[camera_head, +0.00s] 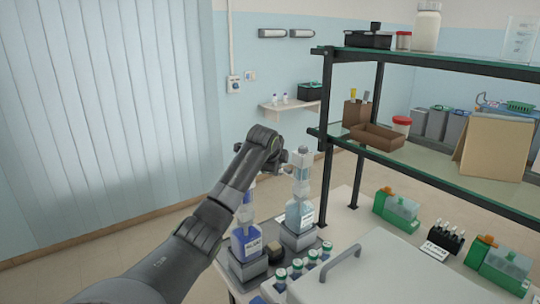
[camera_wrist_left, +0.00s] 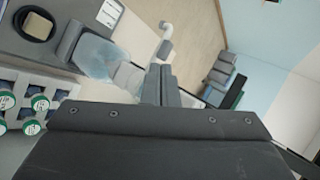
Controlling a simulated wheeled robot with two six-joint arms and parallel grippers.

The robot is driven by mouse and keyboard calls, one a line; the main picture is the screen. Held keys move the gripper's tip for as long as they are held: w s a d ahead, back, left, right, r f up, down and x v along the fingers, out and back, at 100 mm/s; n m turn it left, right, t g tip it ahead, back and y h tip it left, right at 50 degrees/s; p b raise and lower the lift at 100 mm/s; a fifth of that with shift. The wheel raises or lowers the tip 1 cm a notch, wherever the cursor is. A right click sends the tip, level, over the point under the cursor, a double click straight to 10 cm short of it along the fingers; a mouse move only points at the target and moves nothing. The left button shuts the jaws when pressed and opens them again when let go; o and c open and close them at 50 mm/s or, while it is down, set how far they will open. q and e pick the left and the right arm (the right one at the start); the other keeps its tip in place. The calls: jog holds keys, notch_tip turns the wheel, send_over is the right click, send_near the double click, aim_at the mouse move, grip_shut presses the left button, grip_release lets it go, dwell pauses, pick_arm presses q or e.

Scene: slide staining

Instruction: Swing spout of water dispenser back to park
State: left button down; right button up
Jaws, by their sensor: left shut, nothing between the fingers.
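The water dispenser (camera_head: 300,213) is a clear, light-blue bottle with a white pump head, upright on a grey stand in the head view. In the left wrist view its translucent body (camera_wrist_left: 95,54) lies at upper left, and a white bent spout (camera_wrist_left: 166,40) shows just beyond my fingertips. My left gripper (camera_wrist_left: 159,82) is shut and empty, close beside the dispenser's top. I cannot tell whether it touches the spout. In the head view my left wrist hides most of the fingers. My right gripper is not in view.
A dark-blue dispenser (camera_head: 247,243) stands left of the water dispenser, partly behind my left arm. Several green-capped vials (camera_head: 296,268) stand in front. A black-framed shelf (camera_head: 325,130) rises close on the right. A grey lidded box (camera_head: 375,275) fills the front.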

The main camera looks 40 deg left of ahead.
pick_arm(q)
jog(key=b+v, duration=0.3)
jog(key=v, duration=0.6)
jog(key=s+d+f+n+g, duration=0.1)
jog(key=s+d+f, duration=0.2)
jog(key=f, duration=0.6)
jog(key=s+d+f+n+g, duration=0.1)
jog(key=s+d+f+n, duration=0.1)
jog(key=s+f, duration=0.6)
jog(key=s+d+f+n+g+h, duration=0.1)
jog(key=s+d+f, duration=0.3)
jog(key=f, duration=0.8)
jog(key=shift+s+n, duration=0.7)
jog(key=shift+s, duration=0.55)
jog(key=s+d+f+n+g, duration=0.1)
jog(key=s+d+f+n, duration=0.15)
jog(key=s, duration=0.65)
jog(key=s+d+f+n+g, duration=0.15)
jog(key=s+n, duration=0.25)
jog(key=s, duration=0.6)
jog(key=s+d+f+n, duration=0.1)
jog(key=s+f+n, duration=0.2)
jog(key=s, duration=0.6)
notch_tip(320, 180, down, 28)
jog(key=a+g+b, duration=0.1)
jog(key=b, duration=0.1)
jog(key=s+d+f+g+h, duration=0.1)
jog(key=s+f, duration=1.4)
jog(key=f, duration=0.1)
jog(key=shift+b, duration=0.45)
